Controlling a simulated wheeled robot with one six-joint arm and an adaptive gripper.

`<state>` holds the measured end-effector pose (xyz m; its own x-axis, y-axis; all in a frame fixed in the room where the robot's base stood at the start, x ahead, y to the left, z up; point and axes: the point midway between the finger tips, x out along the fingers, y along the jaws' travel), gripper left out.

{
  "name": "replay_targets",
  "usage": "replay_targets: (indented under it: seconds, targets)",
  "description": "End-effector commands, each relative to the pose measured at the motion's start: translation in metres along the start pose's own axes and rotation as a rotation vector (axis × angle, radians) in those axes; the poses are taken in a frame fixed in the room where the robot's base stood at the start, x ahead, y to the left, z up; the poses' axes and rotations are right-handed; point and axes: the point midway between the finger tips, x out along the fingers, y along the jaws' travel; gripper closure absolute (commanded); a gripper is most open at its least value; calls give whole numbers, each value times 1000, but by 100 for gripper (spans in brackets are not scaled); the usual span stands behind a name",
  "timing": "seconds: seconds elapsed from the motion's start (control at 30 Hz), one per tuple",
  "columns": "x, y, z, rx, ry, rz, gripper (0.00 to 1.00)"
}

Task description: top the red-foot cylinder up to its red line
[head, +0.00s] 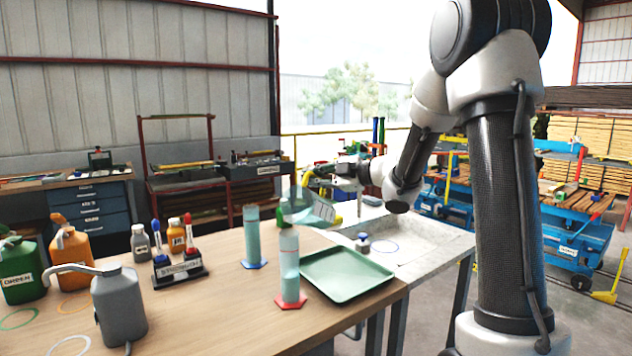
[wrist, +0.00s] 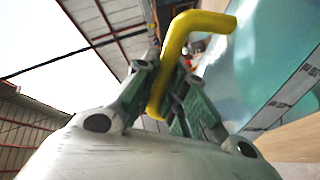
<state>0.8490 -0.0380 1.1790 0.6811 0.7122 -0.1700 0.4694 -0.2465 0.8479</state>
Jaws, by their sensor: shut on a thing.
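The red-foot cylinder (head: 289,262) stands upright near the front of the wooden table, with pale teal liquid in it. Its red line and exact level are too small to make out. My gripper (head: 332,172) is shut on the yellow handle (wrist: 197,22) of a clear jug (head: 312,207). The jug is tilted, with its mouth toward the left, above and close behind the red-foot cylinder's top. Teal liquid shows through its wall in the wrist view (wrist: 265,60). I cannot tell whether any liquid is flowing.
A blue-foot cylinder (head: 252,238) stands just behind left. An empty green tray (head: 347,274) lies to the right, beside a pale basin (head: 425,245) with a small bottle (head: 362,243). A grey spouted can (head: 119,305), green jug (head: 20,268), orange jug (head: 73,255) and dropper stand (head: 180,273) fill the left.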

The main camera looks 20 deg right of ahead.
Motion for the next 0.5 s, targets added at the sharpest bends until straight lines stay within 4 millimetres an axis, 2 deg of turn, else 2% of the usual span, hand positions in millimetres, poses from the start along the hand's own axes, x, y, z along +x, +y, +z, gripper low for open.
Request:
replay_targets:
  seconds: [0.5]
  targets:
    - [-1,4,-24,-171,-34,1,100]
